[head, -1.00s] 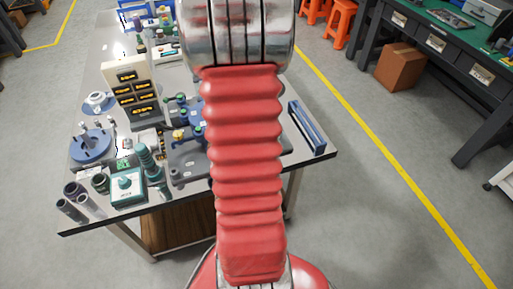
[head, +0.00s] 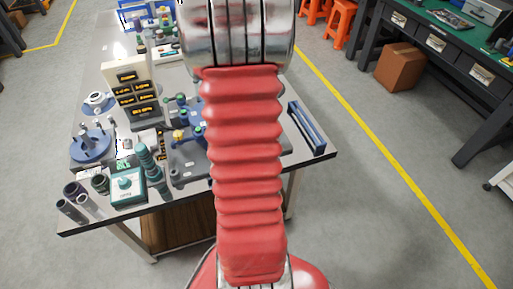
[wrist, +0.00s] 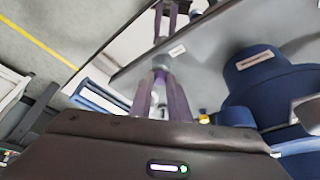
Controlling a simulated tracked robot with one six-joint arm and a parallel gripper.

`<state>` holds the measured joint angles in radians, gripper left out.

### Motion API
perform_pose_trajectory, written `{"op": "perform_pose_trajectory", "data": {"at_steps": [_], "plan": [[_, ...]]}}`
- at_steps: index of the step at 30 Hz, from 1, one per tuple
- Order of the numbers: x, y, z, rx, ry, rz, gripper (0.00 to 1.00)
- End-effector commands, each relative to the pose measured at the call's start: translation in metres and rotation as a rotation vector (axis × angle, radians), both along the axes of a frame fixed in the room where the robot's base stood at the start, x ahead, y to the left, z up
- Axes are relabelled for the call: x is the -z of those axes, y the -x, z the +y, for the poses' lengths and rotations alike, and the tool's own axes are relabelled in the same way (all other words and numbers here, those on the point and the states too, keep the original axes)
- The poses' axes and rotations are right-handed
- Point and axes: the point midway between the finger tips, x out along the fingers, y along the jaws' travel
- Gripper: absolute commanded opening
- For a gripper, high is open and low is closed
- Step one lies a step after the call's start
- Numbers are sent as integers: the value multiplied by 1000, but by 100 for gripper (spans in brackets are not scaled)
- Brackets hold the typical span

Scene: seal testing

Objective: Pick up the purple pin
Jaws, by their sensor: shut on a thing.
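In the wrist view, my gripper (wrist: 161,75) reaches out from its dark body as two narrow, purple-tinted fingers. They close in on a small greyish-purple piece at their tips, which I take to be the purple pin (wrist: 162,61). The pin is small and mostly hidden by the fingers, so its full shape does not show. More slim purple shapes (wrist: 165,18) appear beyond it at the top edge; I cannot tell whether they are separate parts or a reflection. In the head view my arm hides most of the work area, and the pin cannot be made out there.
In the wrist view, a blue rounded part with a label (wrist: 262,78) stands close on the right. The head view shows a crowded table (head: 130,195) with a display panel (head: 133,97), a blue round fixture (head: 90,146), a teal box (head: 126,188) and a long blue bar (head: 307,128).

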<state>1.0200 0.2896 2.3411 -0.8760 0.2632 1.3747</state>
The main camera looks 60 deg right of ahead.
Motion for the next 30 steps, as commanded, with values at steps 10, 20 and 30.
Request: {"op": "perform_pose_trajectory", "data": {"at_steps": [10, 20, 30], "plan": [[-6, -1, -1, 0, 3, -2, 0], [-38, -1, -2, 2, 7, -4, 0], [-88, 0, -1, 1, 3, -2, 0]]}}
